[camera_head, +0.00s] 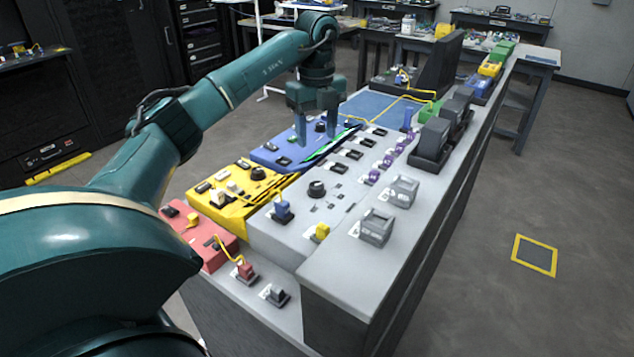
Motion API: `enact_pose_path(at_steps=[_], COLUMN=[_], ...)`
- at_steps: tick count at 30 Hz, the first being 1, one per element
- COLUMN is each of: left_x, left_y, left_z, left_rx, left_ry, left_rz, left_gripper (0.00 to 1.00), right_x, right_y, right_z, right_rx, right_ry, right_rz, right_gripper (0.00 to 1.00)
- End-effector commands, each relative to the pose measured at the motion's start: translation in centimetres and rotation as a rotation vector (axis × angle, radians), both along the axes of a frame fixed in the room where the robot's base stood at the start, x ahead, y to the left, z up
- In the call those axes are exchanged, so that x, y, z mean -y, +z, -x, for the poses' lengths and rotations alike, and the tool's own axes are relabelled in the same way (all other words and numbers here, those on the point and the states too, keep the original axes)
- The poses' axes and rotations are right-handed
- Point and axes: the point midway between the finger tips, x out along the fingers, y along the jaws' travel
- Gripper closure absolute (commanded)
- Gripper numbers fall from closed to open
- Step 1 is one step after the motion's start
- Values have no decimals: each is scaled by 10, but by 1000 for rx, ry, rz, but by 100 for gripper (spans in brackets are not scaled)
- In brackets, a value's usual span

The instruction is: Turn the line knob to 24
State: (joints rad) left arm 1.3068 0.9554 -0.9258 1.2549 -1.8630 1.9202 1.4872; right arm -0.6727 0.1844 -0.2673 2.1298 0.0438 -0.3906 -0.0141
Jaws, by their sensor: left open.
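My left gripper (316,132) points down over the blue panel (268,152), its two fingers apart. A black knob (320,127) on that panel shows between the fingers; I cannot tell whether they touch it. Two more black knobs show, one on the yellow panel (258,173) and one on the grey panel (317,188). No label or number on any knob can be read, so I cannot tell which is the line knob. My right gripper is out of view.
A red panel (222,250) with a yellow cable stands at the near left. Grey boxes (377,228) and dark blocks (434,141) line the raised right ledge (345,270). A black upright screen (440,65) stands at the back. Open floor lies to the right.

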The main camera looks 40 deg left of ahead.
Motion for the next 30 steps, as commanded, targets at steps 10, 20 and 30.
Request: enact_pose_path(at_steps=[10, 20, 30], left_x=[0, 0, 0], left_y=[-59, -115, -128], left_z=[2, 1, 1], left_rx=[-6, -2, -1], left_ry=[0, 0, -1], left_rz=[-1, 0, 0], left_gripper=[46, 46, 46], right_x=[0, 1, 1], right_y=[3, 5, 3], right_z=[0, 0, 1], right_rx=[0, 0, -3], right_ry=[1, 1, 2], right_rz=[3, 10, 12], right_gripper=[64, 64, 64])
